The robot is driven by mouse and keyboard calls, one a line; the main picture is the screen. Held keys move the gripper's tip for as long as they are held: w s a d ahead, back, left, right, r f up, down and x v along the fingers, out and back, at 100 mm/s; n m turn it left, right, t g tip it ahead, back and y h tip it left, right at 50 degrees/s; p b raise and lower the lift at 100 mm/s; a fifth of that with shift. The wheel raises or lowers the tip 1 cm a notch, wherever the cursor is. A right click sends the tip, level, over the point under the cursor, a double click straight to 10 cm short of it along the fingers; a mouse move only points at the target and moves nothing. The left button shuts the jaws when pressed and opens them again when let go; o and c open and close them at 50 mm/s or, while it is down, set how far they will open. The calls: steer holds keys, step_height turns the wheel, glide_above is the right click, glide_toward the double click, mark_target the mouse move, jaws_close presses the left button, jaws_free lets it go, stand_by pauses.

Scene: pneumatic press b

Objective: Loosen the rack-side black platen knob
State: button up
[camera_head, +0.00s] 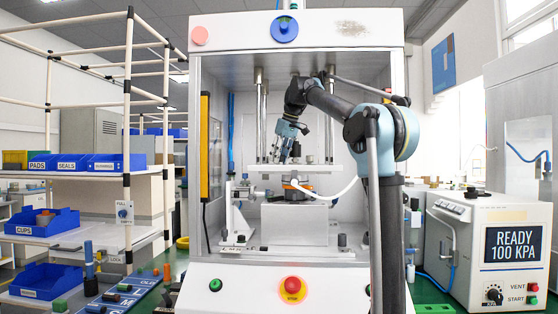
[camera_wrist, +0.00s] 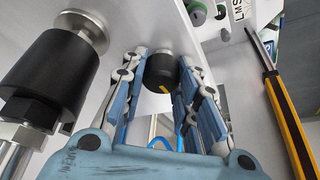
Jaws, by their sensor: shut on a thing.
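The black platen knob (camera_wrist: 161,70), a short cylinder with a yellow mark on its rim, is in the upper middle of the wrist view. My gripper (camera_wrist: 164,78) has its blue fingers on either side of the knob and is shut on it. In the head view my gripper (camera_head: 283,157) points down inside the press, just above the white platen (camera_head: 315,169). The knob is too small and too covered by the fingers to make out there.
A large black cylinder (camera_wrist: 52,78) on a metal rod stands left of my gripper in the wrist view. A yellow-and-black bar (camera_wrist: 288,125) is at right. The press frame (camera_head: 396,75) surrounds my arm. A rack with blue bins (camera_head: 42,222) stands left, a control box (camera_head: 470,245) right.

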steer(key=shift+d, duration=0.1)
steer(key=o, duration=1.1)
steer(key=shift+v, duration=3.65)
